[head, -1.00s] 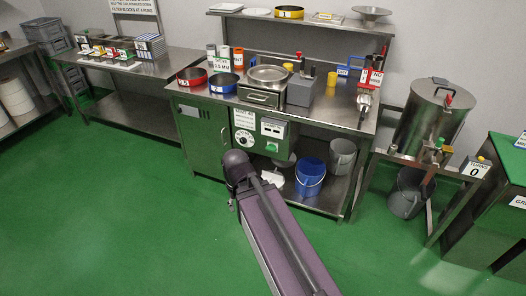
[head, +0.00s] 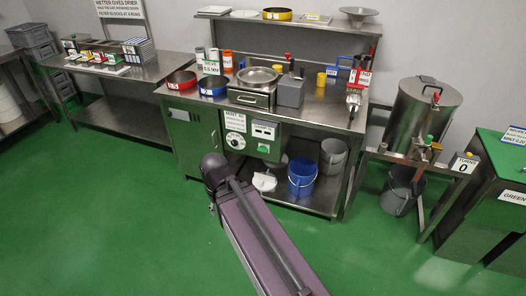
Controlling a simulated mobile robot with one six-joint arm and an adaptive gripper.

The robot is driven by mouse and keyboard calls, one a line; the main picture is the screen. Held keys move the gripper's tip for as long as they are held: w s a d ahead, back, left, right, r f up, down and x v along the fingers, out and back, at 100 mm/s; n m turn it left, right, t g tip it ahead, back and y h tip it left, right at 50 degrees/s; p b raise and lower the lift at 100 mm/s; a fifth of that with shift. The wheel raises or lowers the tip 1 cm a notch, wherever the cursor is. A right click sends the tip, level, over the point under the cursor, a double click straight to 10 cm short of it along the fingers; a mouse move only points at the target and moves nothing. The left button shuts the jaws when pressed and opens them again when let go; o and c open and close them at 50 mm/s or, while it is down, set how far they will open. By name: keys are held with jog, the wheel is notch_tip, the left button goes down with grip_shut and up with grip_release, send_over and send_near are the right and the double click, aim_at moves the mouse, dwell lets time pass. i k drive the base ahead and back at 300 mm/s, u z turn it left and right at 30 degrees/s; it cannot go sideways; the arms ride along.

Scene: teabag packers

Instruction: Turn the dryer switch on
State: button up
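A green-fronted cabinet (head: 200,143) under the steel bench appears to be the dryer. Its front has a pale panel with a round dial (head: 235,122) and a second round knob (head: 236,141) below it. Beside it is a grey panel (head: 264,131) with a small window and a green switch or button (head: 263,148). Whether that is the dryer switch, and its position, is too small to tell. My purple arm reaches up from the bottom, its dark joint just below and left of the panels. My gripper does not show.
The steel bench (head: 330,112) holds red and blue sieves, a pan unit and a grey box. A blue bucket (head: 302,183) and a grey bucket (head: 333,152) stand on its lower shelf. A steel drum (head: 420,112) is at right. Green floor in front is clear.

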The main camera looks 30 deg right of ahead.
aim_at(263, 149)
jog(key=z, duration=0.05)
jog(key=i, duration=0.95)
jog(key=u, duration=0.05)
